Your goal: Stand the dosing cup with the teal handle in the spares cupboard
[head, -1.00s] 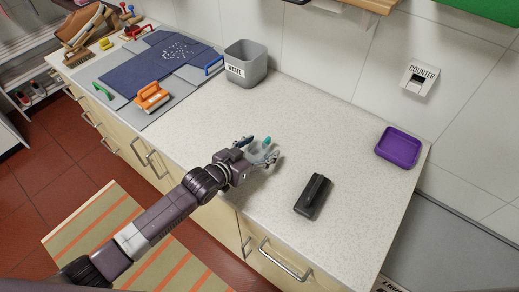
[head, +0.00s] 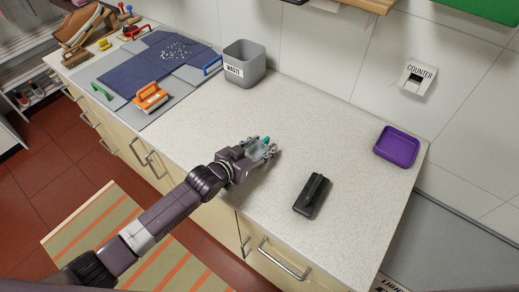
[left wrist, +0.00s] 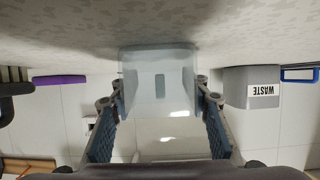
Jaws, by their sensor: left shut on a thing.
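The dosing cup is a pale, see-through cup; in the left wrist view the cup (left wrist: 158,85) fills the space between my fingers. In the head view its teal part (head: 266,141) shows at my fingertips, and most of the cup is hidden by the hand. My left gripper (head: 261,150) is shut on the cup, low over the middle of the counter; its fingers flank the cup in the left wrist view (left wrist: 160,115). Whether the cup touches the counter I cannot tell. My right gripper is out of view. I cannot make out a spares cupboard.
A black-handled block (head: 311,195) lies right of my gripper. A purple tray (head: 397,147) is at the right end, and a grey waste bin (head: 244,66) stands at the back. An orange-handled tool (head: 150,97) and blue mat (head: 150,68) lie left. The counter (head: 330,130) between is clear.

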